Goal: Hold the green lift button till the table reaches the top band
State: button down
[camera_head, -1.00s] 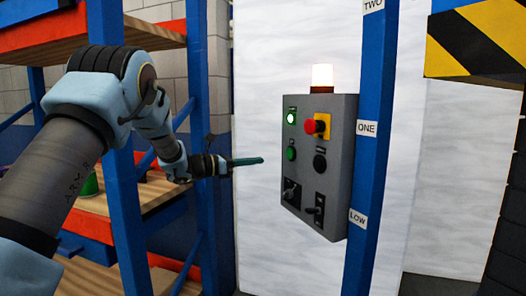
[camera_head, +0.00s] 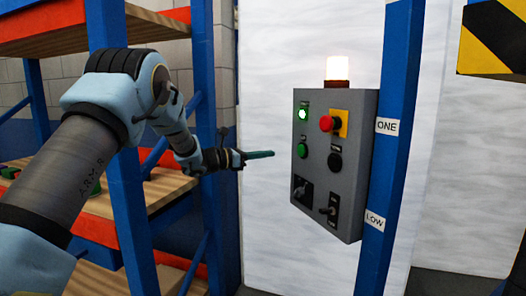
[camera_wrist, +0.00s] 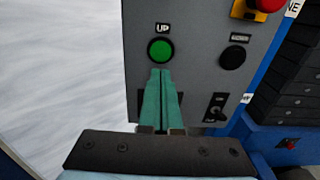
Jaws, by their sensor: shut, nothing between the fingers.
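The green lift button (camera_head: 302,150) is on the left side of a grey control panel (camera_head: 350,190). In the wrist view it is the green button (camera_wrist: 160,50) under an "UP" label. My gripper (camera_head: 272,154) has slim teal fingers, closed together and empty. Its tips are left of the button and apart from it in the head view. In the wrist view the fingers (camera_wrist: 161,74) point at the button from just below it. A black-and-yellow striped edge (camera_head: 495,40) is at upper right; I cannot tell if it is the table. Labels "ONE" (camera_head: 387,126) and "LOW" (camera_head: 375,221) mark the blue post.
The panel also has a lit green lamp (camera_head: 303,113), a red stop knob (camera_head: 327,123), a black button (camera_head: 334,161) and two switches below. An amber beacon (camera_head: 337,69) glows on top. Blue-and-orange shelving (camera_head: 112,180) stands at left, close to my arm.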

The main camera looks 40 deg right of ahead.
aim_at(300, 151)
jog(key=p+x, duration=0.4)
jog(key=x, duration=0.5)
jog(key=shift+r, duration=0.15)
jog(key=shift+s+d+p, duration=0.15)
jog(key=shift+d+p, duration=0.2)
jog(key=shift+d, duration=0.2)
jog(key=shift+f+b, duration=0.25)
jog(key=shift+b, duration=0.05)
